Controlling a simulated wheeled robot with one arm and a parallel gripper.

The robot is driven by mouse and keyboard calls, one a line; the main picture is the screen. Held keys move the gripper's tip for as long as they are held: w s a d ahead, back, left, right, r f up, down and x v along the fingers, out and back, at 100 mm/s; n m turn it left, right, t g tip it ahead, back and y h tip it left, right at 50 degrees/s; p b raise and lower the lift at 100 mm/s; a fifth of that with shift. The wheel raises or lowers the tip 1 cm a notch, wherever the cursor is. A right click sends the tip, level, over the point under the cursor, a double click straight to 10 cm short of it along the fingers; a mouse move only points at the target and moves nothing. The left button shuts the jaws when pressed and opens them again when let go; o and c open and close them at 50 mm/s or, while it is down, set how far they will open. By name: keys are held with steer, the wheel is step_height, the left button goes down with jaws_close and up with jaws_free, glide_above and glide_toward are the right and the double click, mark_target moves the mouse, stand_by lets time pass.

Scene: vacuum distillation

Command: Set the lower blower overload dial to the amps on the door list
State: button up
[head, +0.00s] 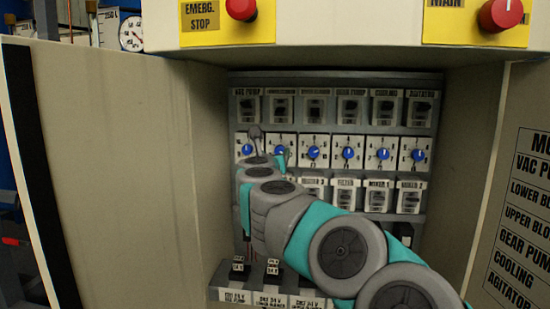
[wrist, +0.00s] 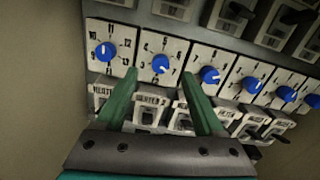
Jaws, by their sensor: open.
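The lower blower overload dial appears to be the second blue knob from the left (head: 280,152), under the second top-row switch, whose label is too blurred to read. In the wrist view this knob (wrist: 160,64) sits on a white numbered plate, its pale mark seeming to point lower right. My gripper (wrist: 160,75) is open, its green fingers apart below and on either side of the knob, with no clear contact. In the head view my arm partly covers this area. The door list (head: 520,210) is at right; it names LOWER BLO, but its amps are out of frame.
Neighbouring dials, the leftmost (wrist: 106,50) and the third (wrist: 209,74), sit close on either side. Switches lie above and below the dial row. A red emergency stop button (head: 241,9) is above.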

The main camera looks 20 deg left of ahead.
mark_target(279, 152)
steer(key=shift+m+h, duration=0.5)
steer(key=shift+w+a+f+p, duration=0.2)
steer(key=shift+w+p, duration=0.1)
steer(key=shift+w, duration=0.7)
steer(key=shift+w+a+f+p, duration=0.2)
steer(key=shift+w+p, duration=0.15)
steer(key=shift+w, duration=0.65)
steer(key=shift+w+a+f+p, duration=0.1)
steer(key=shift+w+a+p, duration=0.15)
steer(key=shift+w, duration=0.75)
steer(key=shift+w+a+f+p, duration=0.1)
steer(key=shift+w+a+p, duration=0.1)
steer(key=shift+w+p, duration=0.65)
steer(key=shift+w, duration=0.25)
jaws_close()
